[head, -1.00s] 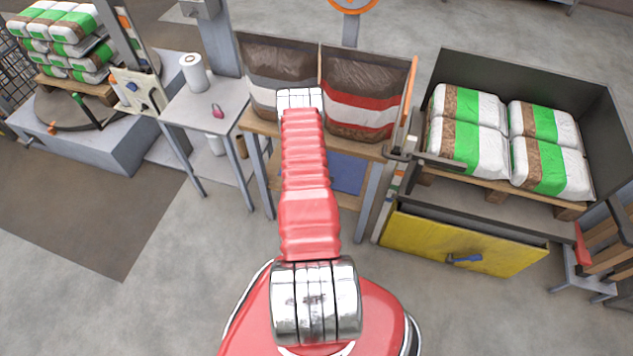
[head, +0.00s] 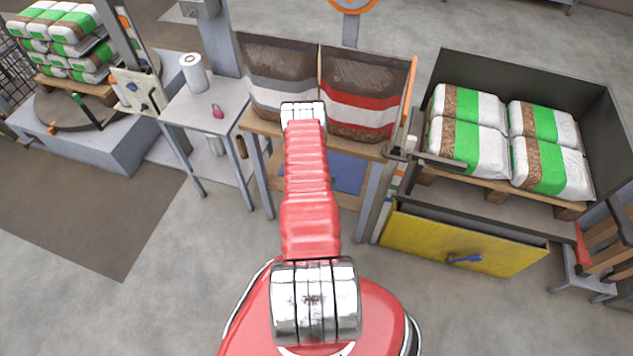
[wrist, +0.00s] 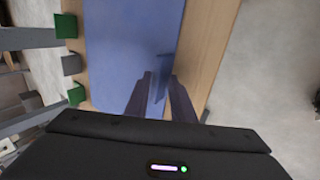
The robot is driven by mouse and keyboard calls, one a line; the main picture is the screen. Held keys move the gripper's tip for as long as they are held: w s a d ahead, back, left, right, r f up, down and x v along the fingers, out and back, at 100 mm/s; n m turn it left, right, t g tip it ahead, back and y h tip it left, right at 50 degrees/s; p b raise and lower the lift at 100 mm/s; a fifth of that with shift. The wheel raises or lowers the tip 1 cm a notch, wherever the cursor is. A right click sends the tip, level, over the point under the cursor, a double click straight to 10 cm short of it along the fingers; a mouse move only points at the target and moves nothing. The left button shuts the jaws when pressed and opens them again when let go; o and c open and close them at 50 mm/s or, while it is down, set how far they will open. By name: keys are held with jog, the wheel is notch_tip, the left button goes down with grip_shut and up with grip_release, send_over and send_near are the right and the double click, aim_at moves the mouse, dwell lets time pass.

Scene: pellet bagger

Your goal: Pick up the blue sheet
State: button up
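The blue sheet (head: 349,174) lies flat on the wooden lower shelf beneath the two bag bins. My arm covers part of it in the head view. In the wrist view the sheet (wrist: 125,45) spreads over the pale wooden board. A narrow blue raised piece, apparently part of the sheet, stands up from it near its right edge. My gripper (wrist: 160,78) is open, with one dark finger on each side of this raised piece. I cannot tell whether either finger touches it. In the head view my gripper is hidden behind my arm.
The lower shelf (wrist: 205,50) ends in bare floor at the right of the wrist view. Green and dark blocks line the shelf's left side there. In the head view, a grey side table (head: 205,108) stands left and a yellow-fronted pallet box (head: 420,240) right.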

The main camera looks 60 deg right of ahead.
grip_shut()
jog(key=shift+a, duration=0.2)
jog(key=shift+s+a+f, duration=0.1)
jog(key=shift+a, duration=0.75)
jog(key=s+a, duration=0.1)
jog(key=a, duration=0.9)
jog(key=shift+s+a, duration=0.25)
jog(key=shift+s, duration=0.15)
jog(key=shift+o, duration=1.3)
grip_release()
